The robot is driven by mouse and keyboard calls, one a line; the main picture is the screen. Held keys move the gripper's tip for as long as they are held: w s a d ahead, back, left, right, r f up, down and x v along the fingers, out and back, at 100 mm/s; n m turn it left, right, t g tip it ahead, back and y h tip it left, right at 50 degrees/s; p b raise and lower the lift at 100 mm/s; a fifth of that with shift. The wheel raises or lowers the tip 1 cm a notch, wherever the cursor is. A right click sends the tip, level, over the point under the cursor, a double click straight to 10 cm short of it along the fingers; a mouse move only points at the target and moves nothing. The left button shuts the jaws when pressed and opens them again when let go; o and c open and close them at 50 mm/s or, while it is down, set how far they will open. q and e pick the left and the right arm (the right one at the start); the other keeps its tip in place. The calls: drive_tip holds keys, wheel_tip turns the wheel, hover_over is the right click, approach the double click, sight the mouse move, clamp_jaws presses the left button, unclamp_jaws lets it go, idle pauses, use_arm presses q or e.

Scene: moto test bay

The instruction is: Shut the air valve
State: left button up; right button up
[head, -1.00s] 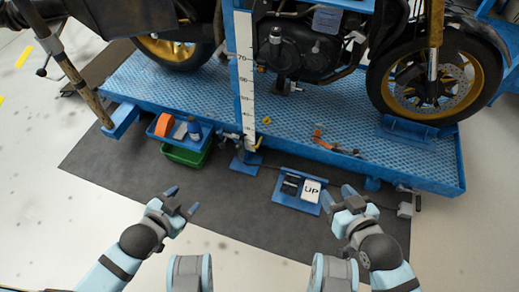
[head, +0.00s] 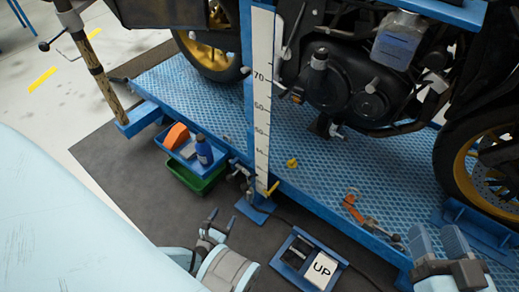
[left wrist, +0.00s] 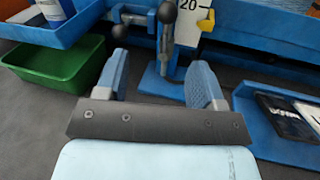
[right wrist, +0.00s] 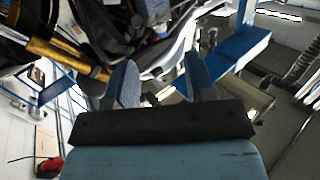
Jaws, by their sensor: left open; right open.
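My left gripper (head: 221,222) is open and empty, low in front of the post with the white scale (head: 262,90). In the left wrist view, its fingers (left wrist: 161,78) point at metal fittings with black ball-ended levers (left wrist: 167,14) beside the post. One ball (left wrist: 119,58) shows just beyond the left fingertip; contact cannot be told. These fittings (head: 240,174) are small in the head view, and I cannot tell for certain which part is the air valve. My right gripper (head: 438,240) is open and empty near the front wheel. It also shows in the right wrist view (right wrist: 161,80).
A blue tray (head: 215,168) with a bottle stands over a green bin (head: 183,177) left of the post. A blue panel with an UP button (head: 320,269) is to the right. The blue lift platform (head: 215,110) carries a motorcycle (head: 345,85).

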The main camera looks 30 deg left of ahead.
sight(244, 189)
use_arm(q)
drive_tip(key=shift+m+h, duration=0.3)
drive_tip(key=shift+m, duration=0.3)
drive_tip(key=shift+w+a+f+b, duration=0.15)
drive_tip(key=shift+w+b, duration=0.5)
drive_tip(key=shift+w, duration=1.7)
drive_tip(key=shift+w+a+f+b, duration=0.15)
drive_tip(key=shift+w+b, duration=0.45)
drive_tip(key=shift+w, duration=1.7)
drive_tip(key=shift+w+a+b, duration=0.2)
drive_tip(key=shift+w+b, duration=0.45)
drive_tip(key=shift+w, duration=1.7)
use_arm(e)
drive_tip(key=shift+w+d+r+n+t, duration=0.15)
drive_tip(key=shift+w+d+n+t, duration=0.15)
drive_tip(key=shift+w+n, duration=0.25)
drive_tip(key=shift+w+d+r+n+t, duration=0.1)
drive_tip(key=shift+w+d+n+t, duration=0.2)
drive_tip(key=shift+n, duration=0.45)
drive_tip(key=shift+y, duration=0.3)
